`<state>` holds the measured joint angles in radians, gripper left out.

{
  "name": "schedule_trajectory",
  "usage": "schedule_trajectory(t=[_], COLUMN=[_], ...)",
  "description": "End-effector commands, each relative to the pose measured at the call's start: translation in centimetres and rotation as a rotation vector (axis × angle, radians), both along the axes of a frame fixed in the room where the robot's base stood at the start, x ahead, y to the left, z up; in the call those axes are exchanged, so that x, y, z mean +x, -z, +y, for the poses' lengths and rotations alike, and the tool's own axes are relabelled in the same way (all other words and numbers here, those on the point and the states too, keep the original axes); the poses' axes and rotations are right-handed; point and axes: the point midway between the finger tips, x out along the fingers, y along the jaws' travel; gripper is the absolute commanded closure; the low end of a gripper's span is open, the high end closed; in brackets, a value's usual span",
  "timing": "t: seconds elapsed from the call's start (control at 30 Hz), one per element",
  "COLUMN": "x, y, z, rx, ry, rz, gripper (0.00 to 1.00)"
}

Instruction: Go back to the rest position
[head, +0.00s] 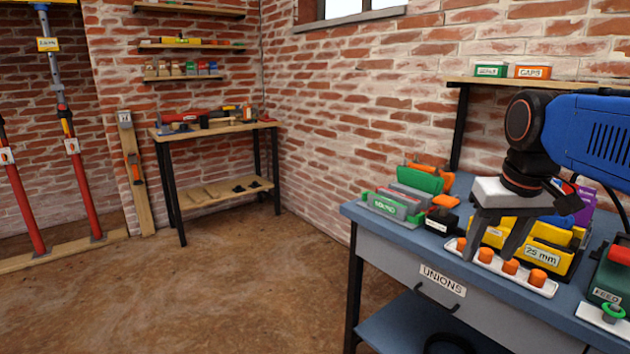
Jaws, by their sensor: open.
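My gripper (486,240) is at the right of the head view, above the blue workbench (375,213). Its two grey fingers point down and are spread apart, with nothing seen between them. The fingers overlap in the picture a white tray (540,290) holding several orange caps (510,267). I cannot tell whether a fingertip touches the tray or a cap. A yellow bin (550,262) labelled 25 mm stands just behind the tray, partly hidden by my gripper.
Green and grey boxes (385,207) stand at the bench's left end. A dark green bin (608,275) labelled FEED is at the right. A drawer (440,290) labelled UNIONS is in front. A wall shelf (550,83) is behind my arm. Open dirt floor (230,285) lies left.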

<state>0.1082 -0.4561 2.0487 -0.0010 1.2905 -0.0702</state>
Motion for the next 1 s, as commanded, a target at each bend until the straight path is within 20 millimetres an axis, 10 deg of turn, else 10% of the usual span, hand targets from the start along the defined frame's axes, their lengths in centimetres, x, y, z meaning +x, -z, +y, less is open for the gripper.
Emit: schedule_trajectory(t=[0.5,1.0], x=[-11.0,-11.9], y=[14.7,16.3], z=[3.5,3.7], rx=[0.012,0.015], ry=[-0.042,-0.045], rz=[-0.143,-0.157], gripper=[0.49,0.49])
